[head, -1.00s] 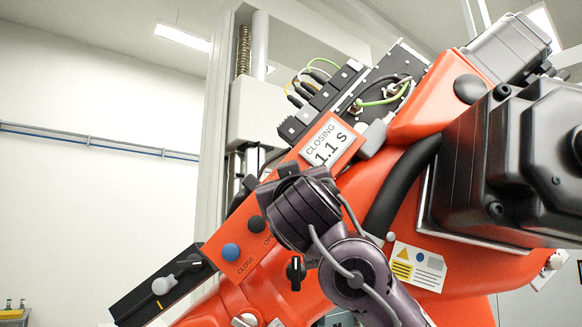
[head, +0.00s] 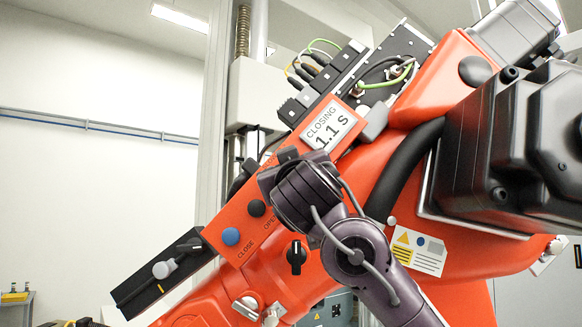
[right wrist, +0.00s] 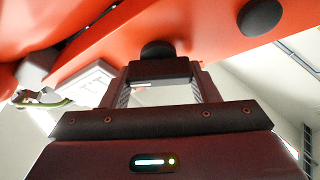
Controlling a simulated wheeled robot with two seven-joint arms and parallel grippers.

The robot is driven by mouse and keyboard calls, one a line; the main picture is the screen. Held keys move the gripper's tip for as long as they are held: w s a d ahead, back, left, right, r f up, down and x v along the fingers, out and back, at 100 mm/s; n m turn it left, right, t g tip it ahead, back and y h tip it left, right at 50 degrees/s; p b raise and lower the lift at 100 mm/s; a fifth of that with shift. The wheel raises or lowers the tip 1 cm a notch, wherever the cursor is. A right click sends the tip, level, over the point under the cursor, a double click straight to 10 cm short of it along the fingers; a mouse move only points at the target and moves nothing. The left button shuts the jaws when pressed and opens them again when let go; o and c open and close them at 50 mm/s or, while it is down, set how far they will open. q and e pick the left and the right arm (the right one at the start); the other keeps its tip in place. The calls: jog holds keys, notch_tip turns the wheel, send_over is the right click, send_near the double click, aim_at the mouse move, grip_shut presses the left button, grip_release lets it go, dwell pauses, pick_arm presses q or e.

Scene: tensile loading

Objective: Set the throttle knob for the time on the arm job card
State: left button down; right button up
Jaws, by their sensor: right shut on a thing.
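A white card (head: 328,127) on the big orange arm (head: 270,272) reads "CLOSING 1.1 S" in the head view. My right gripper (head: 280,170) is in front of the orange panel just below the card and hides what it holds. In the right wrist view, my right gripper (right wrist: 160,75) is shut on a round black knob (right wrist: 158,47) on the orange surface. Its scale and any pointer are hidden. My left gripper is not in view.
A blue button (head: 231,236) marked CLOSE and a black button (head: 257,208) marked OPEN sit left of my right gripper. Cables and a black valve block (head: 318,85) lie above. A large black motor housing (head: 510,150) fills the right side.

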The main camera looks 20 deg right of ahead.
jog(key=n+y, duration=0.1)
jog(key=n, duration=0.1)
jog(key=shift+n, duration=0.3)
jog(key=shift+n+g+y+p, duration=0.4)
jog(key=shift+n+y, duration=0.6)
jog(key=shift+n, duration=0.9)
jog(key=o, duration=0.6)
jog(key=shift+o, duration=0.5)
jog(key=shift+w+f+n, duration=0.1)
jog(key=shift+w+n, duration=0.05)
jog(key=shift+n, duration=0.15)
